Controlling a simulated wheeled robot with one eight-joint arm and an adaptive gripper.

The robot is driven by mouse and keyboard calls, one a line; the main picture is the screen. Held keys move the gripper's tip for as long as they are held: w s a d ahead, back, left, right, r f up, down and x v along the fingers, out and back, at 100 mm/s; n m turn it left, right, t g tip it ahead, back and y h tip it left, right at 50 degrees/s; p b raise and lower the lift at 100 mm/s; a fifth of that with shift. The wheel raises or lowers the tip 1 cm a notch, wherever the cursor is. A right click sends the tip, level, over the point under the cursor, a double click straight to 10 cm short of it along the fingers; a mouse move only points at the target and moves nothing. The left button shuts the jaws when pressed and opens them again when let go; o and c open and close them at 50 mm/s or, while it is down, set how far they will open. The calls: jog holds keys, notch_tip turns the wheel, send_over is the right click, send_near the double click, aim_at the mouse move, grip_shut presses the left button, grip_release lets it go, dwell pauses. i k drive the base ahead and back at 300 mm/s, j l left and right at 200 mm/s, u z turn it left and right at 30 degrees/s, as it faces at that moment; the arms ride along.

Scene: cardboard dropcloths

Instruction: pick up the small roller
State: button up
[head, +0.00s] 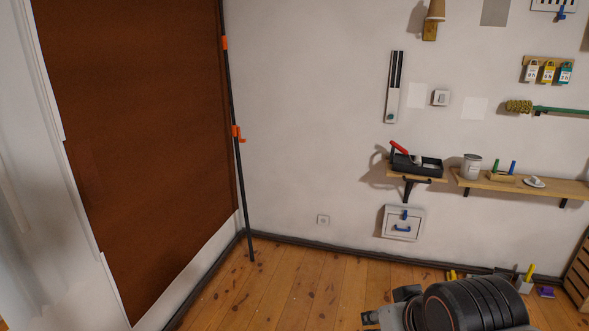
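A small roller with a red handle (399,147) rests in a black paint tray (430,170). Its pale roller end is partly inside the tray, and the handle leans up to the left over the rim. My arm shows at the bottom right, low in front of the wall and well below the shelf. Its end, with my gripper (387,311), is partly cut off by the lower edge. Whether the fingers are open or shut is unclear. It is far from the roller.
A white wall box (403,222) hangs below the tray. A dark pole (240,160) stands by the brown panel (150,130) at left. The middle floor (300,285) is clear.

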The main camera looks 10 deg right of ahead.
aim_at(400, 149)
jog(key=i+l+z, duration=0.1)
jog(key=i+z, duration=0.15)
jog(key=i, duration=0.45)
jog(key=i+j+z, duration=0.1)
jog(key=i+z, duration=0.15)
jog(key=i, duration=0.5)
jog(key=i+j+z, duration=0.2)
jog(key=i, duration=0.5)
jog(key=i+l+u, duration=0.15)
jog(key=i, duration=0.35)
jog(key=i+l+u, duration=0.15)
jog(key=i+l, duration=0.15)
jog(key=i, duration=0.25)
jog(key=i+l+u, duration=0.15)
jog(key=i+l, duration=0.15)
jog(key=i, duration=0.2)
jog(key=l, duration=0.25)
